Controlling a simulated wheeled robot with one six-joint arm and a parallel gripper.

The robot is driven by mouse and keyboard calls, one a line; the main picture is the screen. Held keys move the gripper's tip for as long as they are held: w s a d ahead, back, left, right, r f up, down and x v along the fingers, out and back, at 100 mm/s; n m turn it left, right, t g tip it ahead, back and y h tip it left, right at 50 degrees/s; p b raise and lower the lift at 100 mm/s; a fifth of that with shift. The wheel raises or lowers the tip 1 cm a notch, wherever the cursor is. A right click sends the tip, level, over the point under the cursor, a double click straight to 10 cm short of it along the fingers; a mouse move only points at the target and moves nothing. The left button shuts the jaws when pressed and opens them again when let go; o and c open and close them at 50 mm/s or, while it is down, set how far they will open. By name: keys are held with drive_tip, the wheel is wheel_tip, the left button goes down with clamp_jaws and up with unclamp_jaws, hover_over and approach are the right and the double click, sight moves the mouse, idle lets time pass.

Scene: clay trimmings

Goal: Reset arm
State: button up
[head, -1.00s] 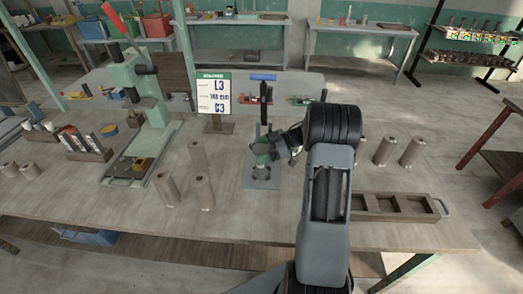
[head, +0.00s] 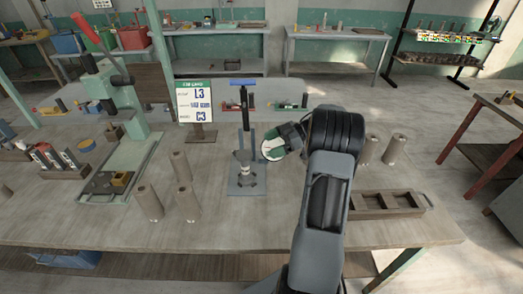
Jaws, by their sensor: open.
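My arm reaches up from the bottom of the head view, and its dark wrist bends left. My gripper (head: 272,150), a green and pale part at the wrist's end, is just right of a small hand press (head: 246,170). The press has a blue top handle and a grey base plate, and a pale metal piece sits at its foot. The gripper is open and appears apart from the press. Its fingertips are small and partly turned away, and I see nothing held.
Several brown cylinders (head: 149,203) stand left of the press, and others (head: 395,148) stand behind my arm at right. A wooden compartment tray (head: 388,204) lies at the right edge. A green lever press (head: 118,110) and a sign (head: 195,102) stand left. The front table (head: 230,228) is clear.

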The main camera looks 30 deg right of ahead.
drive_tip(key=shift+s+d+r, duration=0.25)
drive_tip(key=shift+d, duration=0.35)
idle(0.4)
